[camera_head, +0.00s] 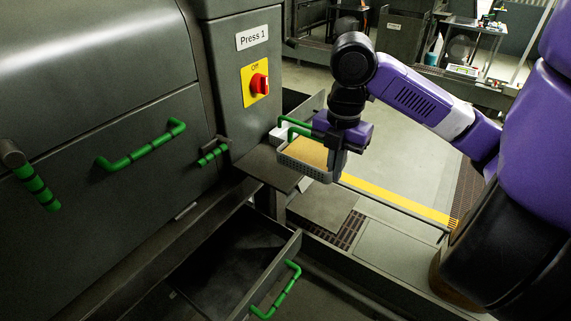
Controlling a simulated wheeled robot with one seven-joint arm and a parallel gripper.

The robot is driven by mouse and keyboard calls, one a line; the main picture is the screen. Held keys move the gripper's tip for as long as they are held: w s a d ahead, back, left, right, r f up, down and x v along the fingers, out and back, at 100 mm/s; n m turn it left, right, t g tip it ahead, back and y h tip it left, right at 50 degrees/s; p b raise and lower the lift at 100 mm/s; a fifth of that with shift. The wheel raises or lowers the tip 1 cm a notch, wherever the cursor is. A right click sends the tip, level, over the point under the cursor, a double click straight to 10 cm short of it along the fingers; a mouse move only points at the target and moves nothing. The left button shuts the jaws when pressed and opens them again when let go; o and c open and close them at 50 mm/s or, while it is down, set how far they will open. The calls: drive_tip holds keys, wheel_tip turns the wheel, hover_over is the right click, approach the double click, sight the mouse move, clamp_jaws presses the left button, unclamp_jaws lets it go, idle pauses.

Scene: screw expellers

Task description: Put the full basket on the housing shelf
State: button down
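The basket (306,172) is a small light-grey mesh tray filled with tan material. It sits at the right edge of the housing shelf (262,168), a dark flat plate below the Press 1 panel. Much of the basket extends past the shelf's right edge, and it looks roughly level. I cannot tell whether its underside touches the shelf. My gripper (337,158) is at the basket's right side, pointing down, with a finger against the outside of its wall. It appears shut on the basket; the other finger is hidden.
A green handle (292,122) and a white block (279,135) are just behind the basket. A red switch (259,84) is on the press panel (230,60). Below, an open drawer (225,270) with a green handle juts out. Floor with a yellow line lies right.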

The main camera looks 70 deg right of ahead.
drive_tip(key=p, duration=0.2)
hover_over(288, 182)
drive_tip(key=shift+s+a+r, duration=0.1)
drive_tip(key=shift+s+a, duration=0.05)
drive_tip(key=shift+s, duration=0.05)
wheel_tip(288, 182, down, 2)
drive_tip(key=shift+f, duration=0.15)
wheel_tip(288, 182, down, 4)
drive_tip(key=shift+f+p, duration=0.15)
drive_tip(key=shift+p, duration=0.25)
drive_tip(key=shift+w+f+p, duration=0.1)
drive_tip(key=shift+w+p, duration=0.05)
drive_tip(key=shift+p, duration=0.25)
drive_tip(key=shift+w+f, duration=0.1)
drive_tip(key=shift+f, duration=0.15)
drive_tip(key=shift+f+b, duration=0.2)
drive_tip(key=shift+b, duration=0.1)
drive_tip(key=c, duration=1.7)
unclamp_jaws()
drive_tip(key=shift+r, duration=0.1)
